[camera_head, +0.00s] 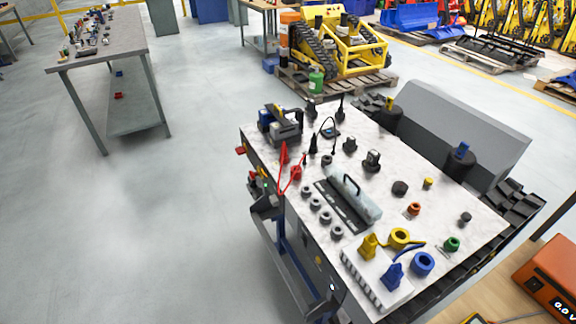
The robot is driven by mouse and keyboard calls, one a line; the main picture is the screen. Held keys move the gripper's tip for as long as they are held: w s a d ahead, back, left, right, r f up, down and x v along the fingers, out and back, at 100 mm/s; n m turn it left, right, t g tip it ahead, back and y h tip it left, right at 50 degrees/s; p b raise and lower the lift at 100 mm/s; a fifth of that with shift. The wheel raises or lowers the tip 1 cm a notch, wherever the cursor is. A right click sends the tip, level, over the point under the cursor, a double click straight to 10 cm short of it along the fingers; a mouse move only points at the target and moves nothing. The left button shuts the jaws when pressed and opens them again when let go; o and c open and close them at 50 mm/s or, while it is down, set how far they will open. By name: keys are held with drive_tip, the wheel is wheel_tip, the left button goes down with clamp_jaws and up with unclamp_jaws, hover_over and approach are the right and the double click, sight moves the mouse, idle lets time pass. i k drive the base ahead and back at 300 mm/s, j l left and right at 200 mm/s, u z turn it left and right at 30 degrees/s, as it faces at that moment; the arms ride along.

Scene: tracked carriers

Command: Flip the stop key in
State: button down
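A tracked carrier with a pale, speckled top (400,165) stands right of centre, covered with small fittings. I cannot tell which of its parts is the stop key. Small red parts (240,150) stick out at its left edge. Below them, more small red and green parts (256,182) sit on its side, too small to make out. A red cable or lever (284,153) rises near the top's left edge. My gripper is not in view.
A blue and black device (281,124), a clear cylinder with a black handle (350,198), and yellow and blue rings (400,238) crowd the top. An orange case (550,275) is at lower right. A grey bench (105,35) stands upper left. The floor (150,230) left of the carrier is clear.

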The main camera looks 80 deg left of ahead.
sight(252, 175)
drive_tip(key=u, duration=2.8)
